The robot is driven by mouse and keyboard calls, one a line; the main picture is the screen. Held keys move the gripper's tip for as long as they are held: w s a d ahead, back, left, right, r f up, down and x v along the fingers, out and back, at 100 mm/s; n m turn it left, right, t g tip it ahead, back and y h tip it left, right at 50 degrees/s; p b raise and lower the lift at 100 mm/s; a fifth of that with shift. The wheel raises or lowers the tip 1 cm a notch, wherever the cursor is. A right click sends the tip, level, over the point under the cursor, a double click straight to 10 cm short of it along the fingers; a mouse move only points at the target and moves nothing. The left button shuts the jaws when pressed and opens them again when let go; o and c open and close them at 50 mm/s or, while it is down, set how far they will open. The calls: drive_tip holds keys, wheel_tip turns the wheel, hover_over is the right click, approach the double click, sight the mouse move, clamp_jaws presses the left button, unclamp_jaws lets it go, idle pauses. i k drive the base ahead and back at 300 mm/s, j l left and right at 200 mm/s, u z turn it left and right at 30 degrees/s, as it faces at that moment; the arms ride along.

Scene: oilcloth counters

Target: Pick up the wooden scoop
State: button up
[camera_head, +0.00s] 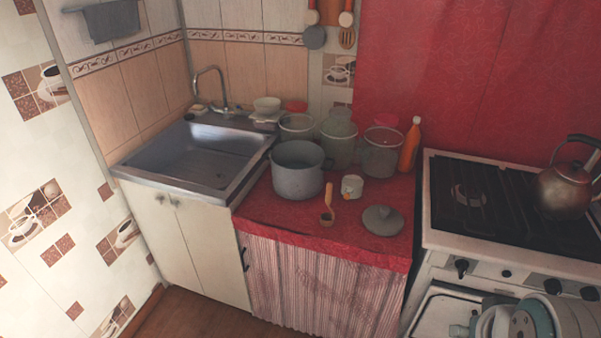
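The wooden scoop (328,199) is small and brown. It is on the red oilcloth counter (283,222), near the front edge, with its round bowl toward the front and its handle pointing back. It is in front of a grey pot and to the left of a grey lid, apart from both. Nothing covers it. Part of my arm shows at the lower right corner, well away from the scoop. The fingers of my gripper cannot be made out.
The grey pot (298,172), a small white cup (352,185) and the lid (382,220) stand around the scoop. Several jars and an orange bottle (410,146) are behind. A sink (196,155) is left; a stove with a kettle (568,190) is right. Floor shows at lower left.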

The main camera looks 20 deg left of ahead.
sight(326, 219)
drive_tip(key=i+j+z, duration=0.3)
drive_tip(key=i+j, duration=0.15)
drive_tip(key=i+j+z, duration=0.25)
drive_tip(key=i+j, duration=0.15)
drive_tip(key=j, duration=0.25)
